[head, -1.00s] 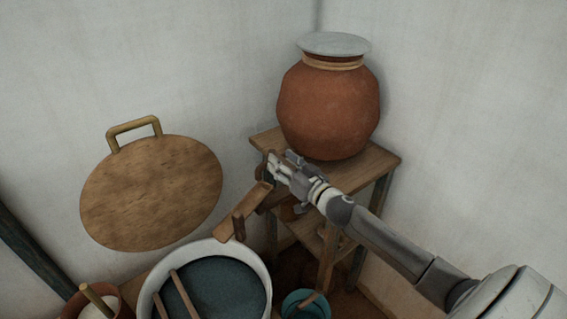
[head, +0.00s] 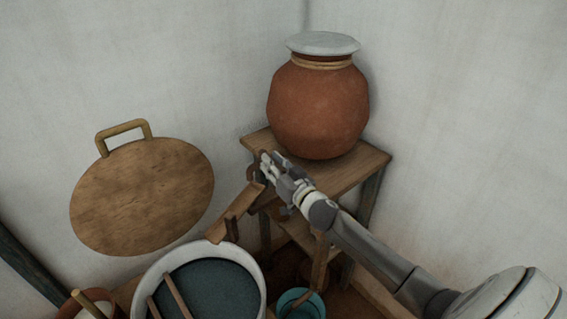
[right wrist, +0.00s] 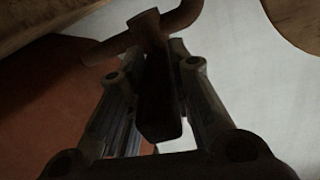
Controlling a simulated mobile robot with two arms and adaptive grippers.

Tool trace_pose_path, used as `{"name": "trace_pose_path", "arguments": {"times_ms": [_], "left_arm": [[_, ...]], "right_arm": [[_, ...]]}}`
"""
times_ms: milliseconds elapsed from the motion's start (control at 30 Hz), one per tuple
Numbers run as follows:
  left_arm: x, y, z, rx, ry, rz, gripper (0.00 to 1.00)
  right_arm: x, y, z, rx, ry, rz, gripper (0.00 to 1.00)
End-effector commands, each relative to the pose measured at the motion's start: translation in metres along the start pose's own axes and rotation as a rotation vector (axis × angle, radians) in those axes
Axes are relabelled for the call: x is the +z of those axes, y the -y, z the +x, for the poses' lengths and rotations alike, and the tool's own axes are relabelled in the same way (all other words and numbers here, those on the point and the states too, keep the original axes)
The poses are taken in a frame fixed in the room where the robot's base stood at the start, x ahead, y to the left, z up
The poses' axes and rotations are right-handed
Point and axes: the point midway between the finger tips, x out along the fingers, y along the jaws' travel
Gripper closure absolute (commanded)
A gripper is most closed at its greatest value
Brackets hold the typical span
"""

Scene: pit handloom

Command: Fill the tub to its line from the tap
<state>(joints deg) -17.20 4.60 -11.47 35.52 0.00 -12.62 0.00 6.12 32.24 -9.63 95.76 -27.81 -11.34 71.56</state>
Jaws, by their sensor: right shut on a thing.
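The tub (head: 259,268) stands at the bottom with a white rim and dark blue contents. No fill line can be made out. A wooden trough (head: 228,222) slopes from the stand's left edge down to the tub's rim. My right gripper (head: 268,167) is at the top of the trough, below the clay jar, and covers most of the tap there. In the right wrist view its fingers are shut on a dark handle (right wrist: 158,95) with a rounded crosspiece, seemingly the tap's. Whether water runs is too dark and hidden to tell. My left gripper is not in view.
A large clay jar (head: 318,108) with a pale lid sits on the wooden stand (head: 365,165) in the corner. A round wooden lid (head: 142,197) leans on the wall. A teal bowl (head: 303,300) and an orange pot (head: 118,311) stand low beside the tub.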

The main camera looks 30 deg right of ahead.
Motion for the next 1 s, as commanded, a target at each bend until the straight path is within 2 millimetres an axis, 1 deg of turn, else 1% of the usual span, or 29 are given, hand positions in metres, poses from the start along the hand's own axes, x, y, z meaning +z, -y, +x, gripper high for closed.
{"name": "trace_pose_path", "arguments": {"times_ms": [33,167,467,733,867,1000], "left_arm": [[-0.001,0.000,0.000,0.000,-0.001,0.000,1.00],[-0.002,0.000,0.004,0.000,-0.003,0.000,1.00],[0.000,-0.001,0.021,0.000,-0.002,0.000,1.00],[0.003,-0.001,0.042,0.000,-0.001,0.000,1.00],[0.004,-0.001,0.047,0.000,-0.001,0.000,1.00],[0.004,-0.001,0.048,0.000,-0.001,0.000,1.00]], "right_arm": [[0.000,0.007,0.004,0.016,-0.007,0.007,1.00],[0.002,0.015,0.006,0.068,-0.019,0.005,1.00],[0.003,0.021,0.007,0.201,-0.048,0.003,1.00],[0.004,0.026,0.009,0.309,-0.071,0.002,1.00],[0.002,0.027,0.009,0.341,-0.076,-0.001,1.00],[0.000,0.028,0.009,0.354,-0.077,-0.003,1.00]]}}
